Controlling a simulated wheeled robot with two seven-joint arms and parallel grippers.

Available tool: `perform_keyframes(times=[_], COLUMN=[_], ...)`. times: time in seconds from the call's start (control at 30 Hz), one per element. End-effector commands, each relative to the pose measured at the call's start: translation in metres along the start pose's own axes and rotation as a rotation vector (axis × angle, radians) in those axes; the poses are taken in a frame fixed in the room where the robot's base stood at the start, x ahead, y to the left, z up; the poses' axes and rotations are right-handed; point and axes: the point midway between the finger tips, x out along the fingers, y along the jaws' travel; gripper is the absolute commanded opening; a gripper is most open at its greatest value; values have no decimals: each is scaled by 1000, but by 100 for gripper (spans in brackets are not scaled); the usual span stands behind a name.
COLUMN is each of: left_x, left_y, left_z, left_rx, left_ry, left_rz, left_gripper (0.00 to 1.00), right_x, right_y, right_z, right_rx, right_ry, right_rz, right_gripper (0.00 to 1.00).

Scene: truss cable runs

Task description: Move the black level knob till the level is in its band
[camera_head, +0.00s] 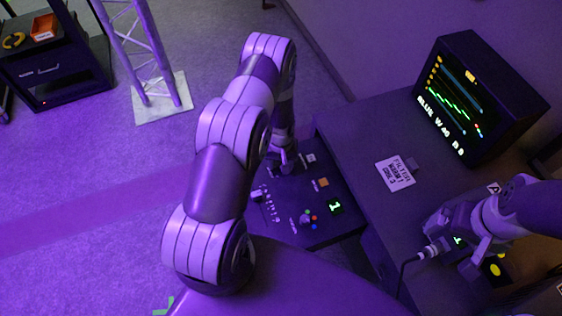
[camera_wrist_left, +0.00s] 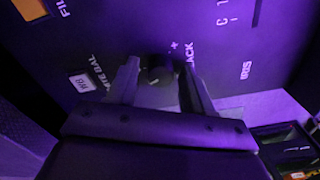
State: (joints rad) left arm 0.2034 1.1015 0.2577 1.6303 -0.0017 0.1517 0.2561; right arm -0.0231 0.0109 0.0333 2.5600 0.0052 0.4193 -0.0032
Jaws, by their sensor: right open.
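The black level knob (camera_wrist_left: 159,71) shows in the left wrist view, beside a partly hidden label ending in "ACK". My left gripper (camera_wrist_left: 160,75) has its fingers apart on either side of the knob, with dark gaps beside it. In the head view, my left gripper (camera_head: 287,161) is at the far end of the dark control panel (camera_head: 325,222), and the knob is hidden there. The monitor (camera_head: 483,95) shows coloured traces and the text "BLUE W40 B 8". My right gripper (camera_head: 452,252) is open over the desk at the right, near a cable plug (camera_head: 433,249).
The panel carries a lit "1" display (camera_head: 335,206) and coloured buttons (camera_head: 308,218). A truss (camera_head: 145,50) stands on a pale base at left, near a dark cart (camera_head: 60,75).

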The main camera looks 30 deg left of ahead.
Motion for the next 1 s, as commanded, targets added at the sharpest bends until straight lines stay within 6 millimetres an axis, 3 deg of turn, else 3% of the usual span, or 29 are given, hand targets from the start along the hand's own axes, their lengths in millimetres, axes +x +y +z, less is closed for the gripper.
perform_keyframes(times=[0.03, 0.13, 0.3, 0.6, 0.93, 0.97, 1.0], left_x=[0, 0, 1, 0, -1, -1, -1], left_y=[0, 0, 0, 0, 0, 0, 0], left_z=[0, 0, 0, 0, 0, 0, 0], left_rx=[0, 0, -31, -435, -473, -473, -472], left_ry=[0, 0, 0, 0, -2, -2, -2], left_rz=[0, 0, 0, 0, -1, -1, -1], left_gripper=[33, 0, 0, 0, 0, 40, 53], right_x=[0, 0, 3, 19, 18, 18, 18], right_y=[0, 0, 0, 0, 0, 0, 0], right_z=[0, 0, 0, 2, 2, 2, 2], right_rx=[0, 0, 0, 0, 0, 0, 0], right_ry=[0, 0, 0, 0, 0, 0, 0], right_rz=[0, 0, 0, 0, 0, 0, 0], right_gripper=[100, 100, 100, 100, 100, 100, 100])
